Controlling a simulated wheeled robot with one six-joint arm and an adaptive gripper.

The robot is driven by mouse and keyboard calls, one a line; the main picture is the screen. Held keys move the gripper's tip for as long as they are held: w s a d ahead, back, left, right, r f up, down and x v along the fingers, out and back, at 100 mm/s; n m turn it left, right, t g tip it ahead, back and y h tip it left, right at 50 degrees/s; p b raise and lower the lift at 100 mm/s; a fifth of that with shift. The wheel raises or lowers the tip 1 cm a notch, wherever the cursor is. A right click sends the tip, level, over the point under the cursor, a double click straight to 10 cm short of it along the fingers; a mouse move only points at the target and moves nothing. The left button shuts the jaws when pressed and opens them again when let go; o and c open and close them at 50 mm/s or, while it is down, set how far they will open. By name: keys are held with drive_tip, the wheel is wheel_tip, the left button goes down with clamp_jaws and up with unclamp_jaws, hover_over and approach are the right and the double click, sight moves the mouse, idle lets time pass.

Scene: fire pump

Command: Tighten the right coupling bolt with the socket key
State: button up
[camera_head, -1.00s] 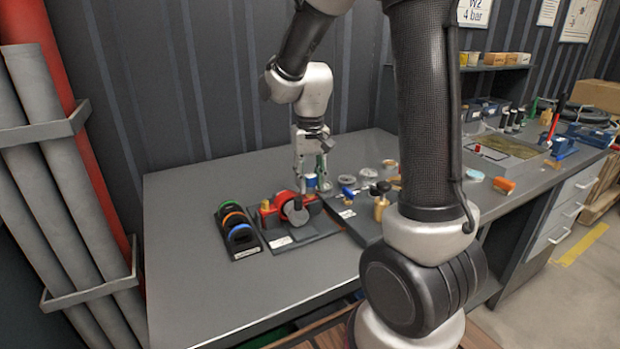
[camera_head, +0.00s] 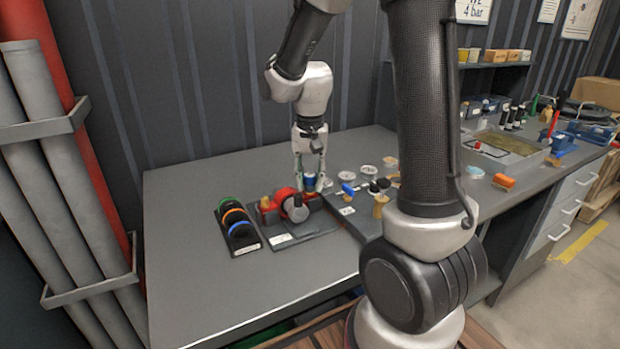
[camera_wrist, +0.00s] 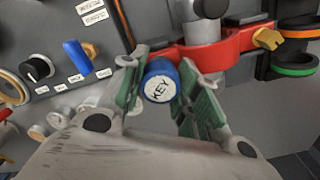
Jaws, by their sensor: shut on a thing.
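The socket key has a blue round head with a white top marked KEY (camera_wrist: 160,82); its blue side shows in the head view (camera_head: 309,182). My gripper (camera_head: 309,184) points down at it, and its green-padded fingers (camera_wrist: 160,92) are shut on the head from both sides. The key is at the right end of the red coupling (camera_head: 282,199), which also shows in the wrist view (camera_wrist: 232,46). The key's lower end and the right bolt are hidden. A yellow bolt (camera_wrist: 267,38) shows at the coupling's other end.
A rack with green, orange and blue rings (camera_head: 238,226) stands left of the coupling. A panel with a blue lever (camera_head: 348,189) and dark knobs lies close on the right. The bench front (camera_head: 220,295) is clear.

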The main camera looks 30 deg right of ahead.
drive_tip(key=m, duration=0.4)
drive_tip(key=shift+m, duration=0.5)
drive_tip(key=shift+r+n, duration=0.1)
drive_tip(key=shift+n, duration=0.6)
drive_tip(key=shift+r, duration=2.15)
